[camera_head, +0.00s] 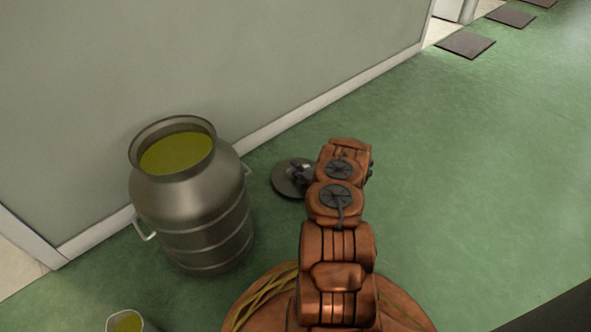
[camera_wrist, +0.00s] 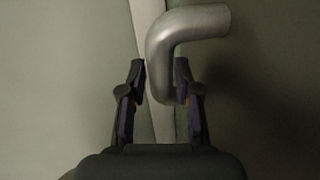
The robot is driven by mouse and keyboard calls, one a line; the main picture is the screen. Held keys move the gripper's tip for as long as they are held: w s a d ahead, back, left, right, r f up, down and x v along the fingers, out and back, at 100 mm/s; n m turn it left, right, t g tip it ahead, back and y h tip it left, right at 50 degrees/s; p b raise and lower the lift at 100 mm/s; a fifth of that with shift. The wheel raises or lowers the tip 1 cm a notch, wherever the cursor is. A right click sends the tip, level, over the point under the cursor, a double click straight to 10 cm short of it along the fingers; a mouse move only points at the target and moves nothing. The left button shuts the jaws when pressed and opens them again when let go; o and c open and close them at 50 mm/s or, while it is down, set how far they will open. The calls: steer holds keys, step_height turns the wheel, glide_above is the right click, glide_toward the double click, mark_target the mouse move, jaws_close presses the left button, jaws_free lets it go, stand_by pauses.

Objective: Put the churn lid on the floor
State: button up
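The churn lid (camera_head: 282,182) is a dark round disc low beside the churn in the head view. My arm hides its right part. My gripper (camera_head: 300,172) is over the lid. In the wrist view a bent grey metal handle (camera_wrist: 165,55), seemingly the lid's, is between my two fingers (camera_wrist: 161,80). They are close against both its sides and seem shut on it. A dark surface lies to its right. Whether the lid touches the floor (camera_head: 450,180) I cannot tell. The metal churn (camera_head: 195,195) stands open and upright, left of the lid, with yellow-green oil inside.
The grey wall (camera_head: 220,60) with its white skirting (camera_head: 330,97) runs behind the churn and lid. A small container (camera_head: 126,322) with oil-coloured contents is at the bottom left. Dark mats (camera_head: 466,44) lie far right. The green floor right of my arm is clear.

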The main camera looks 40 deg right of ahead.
steer(key=shift+o, duration=0.8)
steer(key=p+v, duration=0.5)
steer(key=v, duration=0.6)
steer(key=shift+r+p, duration=0.2)
steer(key=shift+p, duration=0.15)
steer(key=shift+s+a, duration=0.15)
steer(key=shift+s, duration=0.35)
